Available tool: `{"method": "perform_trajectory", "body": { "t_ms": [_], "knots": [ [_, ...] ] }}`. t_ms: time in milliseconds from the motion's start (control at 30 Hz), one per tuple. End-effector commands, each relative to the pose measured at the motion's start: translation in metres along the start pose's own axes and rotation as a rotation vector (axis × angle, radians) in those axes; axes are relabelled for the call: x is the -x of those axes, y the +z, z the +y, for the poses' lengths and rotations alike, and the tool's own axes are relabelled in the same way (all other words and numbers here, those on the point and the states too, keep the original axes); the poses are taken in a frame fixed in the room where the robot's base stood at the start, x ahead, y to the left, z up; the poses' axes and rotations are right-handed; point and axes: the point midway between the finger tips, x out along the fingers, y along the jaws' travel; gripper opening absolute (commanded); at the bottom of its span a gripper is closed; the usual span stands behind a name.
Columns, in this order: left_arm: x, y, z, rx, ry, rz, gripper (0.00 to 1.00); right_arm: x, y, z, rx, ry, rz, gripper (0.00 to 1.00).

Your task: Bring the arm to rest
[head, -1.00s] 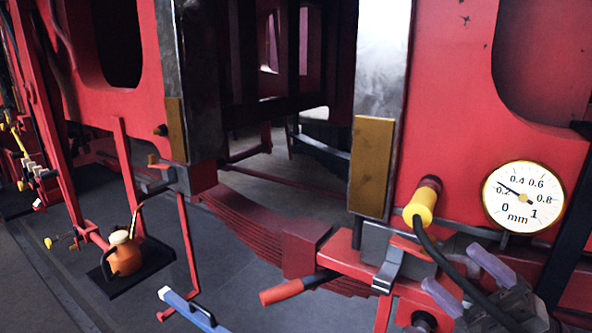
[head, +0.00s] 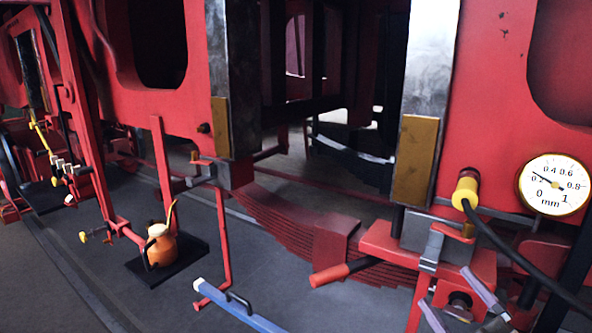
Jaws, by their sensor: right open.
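My right gripper (head: 444,286) shows at the lower right, partly cut off by the bottom edge. Its two pale purple fingers are spread apart, and I see nothing held between them. It is in front of the red bracket area below the frame, under the yellow-ended plug (head: 466,190) and its black cable. My left gripper is not in view.
A round dial gauge marked mm (head: 553,186) is at the right. A red-handled bar (head: 330,275) and a blue bar (head: 235,306) are left of my gripper. An orange oil can (head: 161,246) stands on a black tray (head: 192,252). Grey floor is open at lower left.

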Motion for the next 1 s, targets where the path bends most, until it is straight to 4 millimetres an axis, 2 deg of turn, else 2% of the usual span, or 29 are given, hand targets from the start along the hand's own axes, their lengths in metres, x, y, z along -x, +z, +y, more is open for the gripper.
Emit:
{"method": "perform_trajectory", "body": {
  "t_ms": [167, 300, 367, 467, 600, 767, 1000],
  "knots": [
    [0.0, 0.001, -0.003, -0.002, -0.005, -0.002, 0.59, 0.023, 0.031, -0.042, -0.202, -0.048, -0.349, 0.88],
    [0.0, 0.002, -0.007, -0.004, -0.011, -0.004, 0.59, 0.063, 0.048, -0.089, -0.386, -0.132, -0.684, 0.88],
    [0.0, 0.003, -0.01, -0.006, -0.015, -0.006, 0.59, 0.085, 0.049, -0.111, -0.469, -0.181, -0.833, 0.88],
    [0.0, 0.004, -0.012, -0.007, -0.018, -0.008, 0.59, 0.125, 0.042, -0.144, -0.593, -0.276, -1.072, 0.88],
    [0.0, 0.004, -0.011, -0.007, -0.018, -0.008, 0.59, 0.179, 0.015, -0.181, -0.738, -0.424, -1.366, 0.88],
    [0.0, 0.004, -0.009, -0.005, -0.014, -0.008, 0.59, 0.233, -0.03, -0.204, -0.864, -0.608, -1.649, 0.88],
    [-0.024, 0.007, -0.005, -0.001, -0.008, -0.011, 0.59, 0.272, 0.028, -0.296, -0.841, -0.65, -1.699, 0.88]
  ]
}}
